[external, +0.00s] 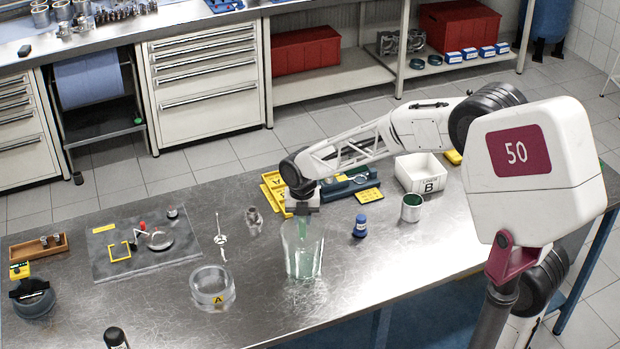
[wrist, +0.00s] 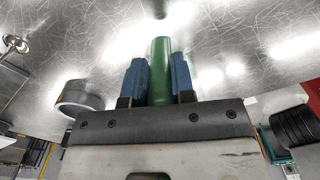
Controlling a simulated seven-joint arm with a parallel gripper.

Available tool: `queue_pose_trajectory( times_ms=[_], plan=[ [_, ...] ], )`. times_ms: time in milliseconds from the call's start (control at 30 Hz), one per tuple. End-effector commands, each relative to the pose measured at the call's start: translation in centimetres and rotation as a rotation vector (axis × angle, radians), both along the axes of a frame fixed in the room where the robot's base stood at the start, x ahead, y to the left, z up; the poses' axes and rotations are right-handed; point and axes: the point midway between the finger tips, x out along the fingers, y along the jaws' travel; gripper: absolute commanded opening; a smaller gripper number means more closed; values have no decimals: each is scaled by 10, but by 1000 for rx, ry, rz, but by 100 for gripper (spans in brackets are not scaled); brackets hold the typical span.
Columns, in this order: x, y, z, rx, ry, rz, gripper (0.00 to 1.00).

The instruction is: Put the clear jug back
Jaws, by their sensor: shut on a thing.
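The clear jug (external: 303,262) is upright at the front middle of the metal bench. I cannot tell whether its base touches the bench. My gripper (external: 303,211) is at the jug's top, on its far side. In the wrist view my gripper's blue fingers (wrist: 158,80) are shut on a green bar (wrist: 160,70), which looks like the jug's handle. The green also shows through the clear wall in the external view. The jug's clear body is hard to make out in the wrist view.
A clear ring-shaped holder marked A (external: 212,287) stands left of the jug. A small blue bottle (external: 360,227) and a green-topped tin (external: 411,208) stand right. A white bin marked B (external: 420,173) is behind. A grey mat with parts (external: 110,265) lies left. Bare bench lies front right.

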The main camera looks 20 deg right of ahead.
Motion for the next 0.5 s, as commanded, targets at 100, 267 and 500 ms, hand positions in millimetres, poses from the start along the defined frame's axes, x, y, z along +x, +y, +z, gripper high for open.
queue_pose_trajectory(
  times_ms=[100,267,500],
  plan=[
    [0,0,-2,0,0,0,0],
    [0,0,-3,0,0,0,40],
    [0,0,-3,0,0,0,49]
  ],
)
